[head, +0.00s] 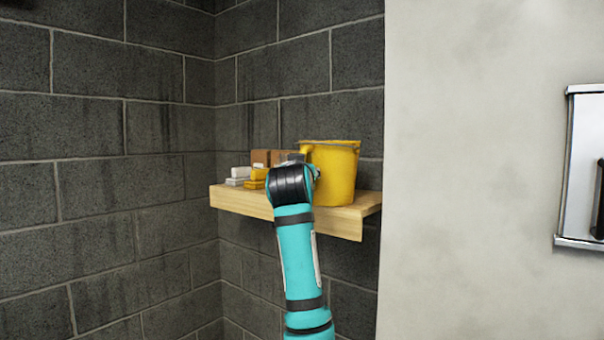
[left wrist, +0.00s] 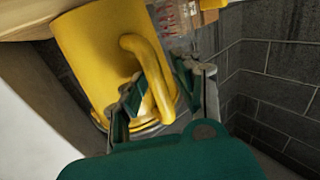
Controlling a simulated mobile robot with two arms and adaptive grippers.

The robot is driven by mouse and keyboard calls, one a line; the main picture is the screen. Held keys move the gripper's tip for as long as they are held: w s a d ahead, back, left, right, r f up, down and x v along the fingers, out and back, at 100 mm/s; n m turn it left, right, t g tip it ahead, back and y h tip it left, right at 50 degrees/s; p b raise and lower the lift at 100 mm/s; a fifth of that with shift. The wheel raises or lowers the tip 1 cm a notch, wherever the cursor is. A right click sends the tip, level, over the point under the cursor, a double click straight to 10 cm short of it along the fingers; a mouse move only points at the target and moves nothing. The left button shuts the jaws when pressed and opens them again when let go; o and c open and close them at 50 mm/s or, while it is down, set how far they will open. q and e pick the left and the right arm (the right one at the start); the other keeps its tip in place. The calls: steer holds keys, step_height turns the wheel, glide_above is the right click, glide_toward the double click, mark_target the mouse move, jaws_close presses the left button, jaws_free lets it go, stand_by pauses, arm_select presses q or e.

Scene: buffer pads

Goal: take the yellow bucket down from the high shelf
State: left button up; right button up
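The yellow bucket (head: 338,172) stands upright at the right end of the wooden shelf (head: 338,219). In the left wrist view the bucket (left wrist: 88,62) fills the upper left, with its looped side handle (left wrist: 154,78) facing my gripper. My left gripper (left wrist: 160,84) has its fingers apart, one on each side of the handle, and I see no clear grip on it. In the head view my teal arm reaches up to the bucket's left side, and its wrist hides most of the left gripper (head: 300,160). My right gripper is in neither view.
White blocks (head: 238,176), yellow blocks (head: 257,178) and brown boxes (head: 262,158) sit on the shelf left of the bucket, close to my wrist. A dark block wall (head: 110,150) stands behind and left. A pale wall (head: 470,170) is on the right.

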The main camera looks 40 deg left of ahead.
arm_select(q)
steer(key=v, duration=1.2)
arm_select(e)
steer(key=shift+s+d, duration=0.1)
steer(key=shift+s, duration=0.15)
